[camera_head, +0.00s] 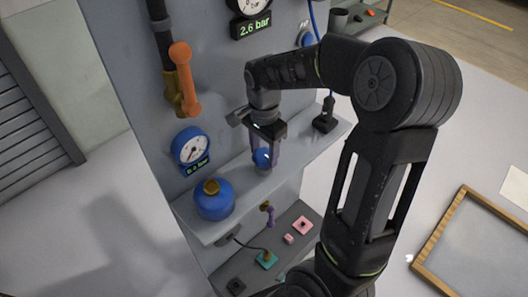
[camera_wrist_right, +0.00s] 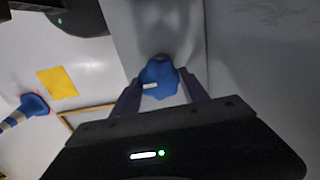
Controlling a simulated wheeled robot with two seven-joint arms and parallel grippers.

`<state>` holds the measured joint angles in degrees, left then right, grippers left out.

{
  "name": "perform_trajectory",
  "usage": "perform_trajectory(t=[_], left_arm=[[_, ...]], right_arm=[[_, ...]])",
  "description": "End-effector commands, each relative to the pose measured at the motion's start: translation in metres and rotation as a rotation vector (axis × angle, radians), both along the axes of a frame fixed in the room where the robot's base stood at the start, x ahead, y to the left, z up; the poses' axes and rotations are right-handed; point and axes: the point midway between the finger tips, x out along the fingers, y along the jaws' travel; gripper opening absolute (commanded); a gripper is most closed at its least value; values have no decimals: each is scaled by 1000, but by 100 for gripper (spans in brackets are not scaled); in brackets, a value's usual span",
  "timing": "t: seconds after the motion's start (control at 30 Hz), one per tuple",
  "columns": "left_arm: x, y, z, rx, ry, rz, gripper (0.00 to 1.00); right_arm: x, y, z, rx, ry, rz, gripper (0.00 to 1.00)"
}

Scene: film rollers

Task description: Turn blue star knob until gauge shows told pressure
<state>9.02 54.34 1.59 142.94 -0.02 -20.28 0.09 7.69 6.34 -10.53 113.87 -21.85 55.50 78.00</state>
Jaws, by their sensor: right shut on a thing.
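The blue star knob (camera_head: 262,158) sits at the wall panel above the shelf, partly covered by my right gripper (camera_head: 266,150). In the right wrist view the knob (camera_wrist_right: 160,76), with a white mark on it, lies between the fingers, and the gripper is shut on it. A blue-rimmed gauge (camera_head: 190,151) is on the panel to the left of the knob; its green digital readout is too small to read. A second gauge (camera_head: 252,6) is cut off at the top edge, with a readout of 2.6 bar (camera_head: 251,25) under it. My left gripper is not in view.
A blue vessel with a brass cap (camera_head: 213,203) stands on the grey shelf (camera_head: 238,186). An orange lever (camera_head: 183,80) sticks out on the upper left of the panel. Coloured blocks lie on a lower shelf. A wood-framed tray (camera_head: 455,243) is at the right.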

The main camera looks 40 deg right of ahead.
Motion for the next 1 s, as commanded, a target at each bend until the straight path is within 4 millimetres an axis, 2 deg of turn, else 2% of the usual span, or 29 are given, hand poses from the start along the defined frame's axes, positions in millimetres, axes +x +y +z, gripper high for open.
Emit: perform_trajectory(t=[0.27,0.3,0.53,0.83,1.0], left_arm=[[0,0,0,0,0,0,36],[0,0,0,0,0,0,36],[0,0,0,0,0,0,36],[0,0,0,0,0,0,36],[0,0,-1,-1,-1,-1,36]], right_arm=[[1,-1,1,-2,-2,-16,11],[1,-1,1,-2,-2,-16,54],[0,0,0,-1,-1,-15,73],[0,0,2,-1,-1,-14,74],[1,0,16,-1,-3,-14,74]])
